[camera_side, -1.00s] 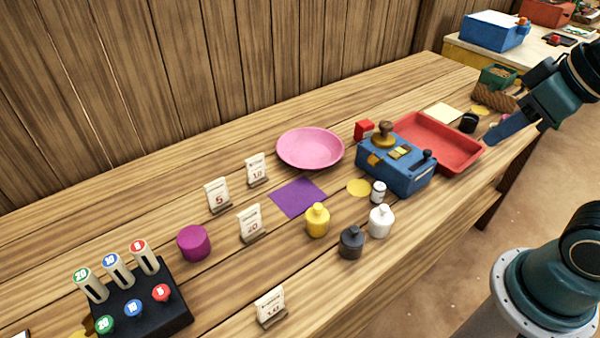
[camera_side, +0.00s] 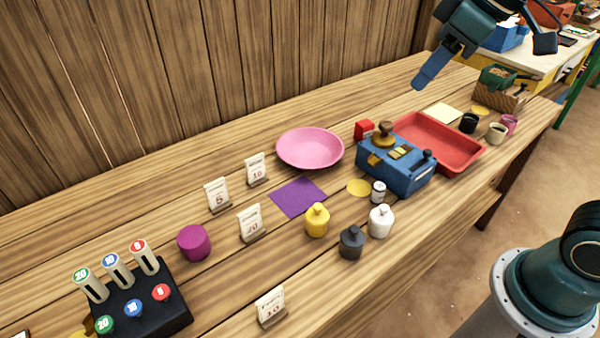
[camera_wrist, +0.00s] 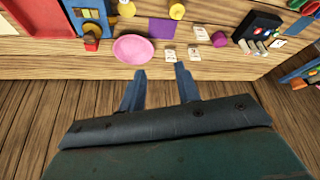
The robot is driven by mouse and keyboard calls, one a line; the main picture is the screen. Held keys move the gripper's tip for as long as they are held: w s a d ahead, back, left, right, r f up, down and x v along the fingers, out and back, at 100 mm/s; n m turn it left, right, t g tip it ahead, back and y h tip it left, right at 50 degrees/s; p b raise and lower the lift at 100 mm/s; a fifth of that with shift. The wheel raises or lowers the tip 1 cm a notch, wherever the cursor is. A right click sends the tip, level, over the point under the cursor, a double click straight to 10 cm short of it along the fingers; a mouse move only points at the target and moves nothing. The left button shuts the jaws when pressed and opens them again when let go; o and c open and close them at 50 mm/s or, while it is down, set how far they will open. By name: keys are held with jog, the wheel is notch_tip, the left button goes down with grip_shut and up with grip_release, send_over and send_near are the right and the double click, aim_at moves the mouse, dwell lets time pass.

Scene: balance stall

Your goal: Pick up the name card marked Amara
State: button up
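Several small white cards stand upright in holders on the bench, each with a number and a line of print too small to read, so I cannot tell which says Amara. In the side view one card (camera_side: 217,195) shows 5, another (camera_side: 256,169) 10 and a third (camera_side: 250,223) 20. A fourth card (camera_side: 270,306) stands near the front edge. In the wrist view some cards (camera_wrist: 194,54) lie beyond my fingers. My gripper (camera_wrist: 160,70) is open and empty, its two fingers apart.
A pink plate (camera_side: 310,148), purple cloth (camera_side: 298,196), blue machine (camera_side: 400,172) and red tray (camera_side: 460,153) occupy the middle and right. Bottles, including a yellow one (camera_side: 317,220), stand in front. A black stamp rack (camera_side: 150,305) is at left. A plank wall (camera_side: 250,70) rises behind.

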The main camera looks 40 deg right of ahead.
jog(key=w+a+n+g+y, duration=0.1)
jog(key=w+a+n, duration=0.4)
jog(key=w, duration=0.7)
jog(key=n+g+y, duration=0.2)
jog(key=n+g, duration=0.2)
jog(key=n, duration=0.5)
send_over(218, 181)
jog(key=d, duration=0.4)
notch_tip(218, 181, down, 22)
jog(key=f, duration=0.1)
jog(key=shift+w+a+r, duration=0.1)
jog(key=shift+r, duration=0.15)
jog(key=shift+f, duration=0.1)
jog(key=x, duration=0.7)
jog(key=shift+a+f, duration=0.3)
jog(key=shift+f, duration=0.35)
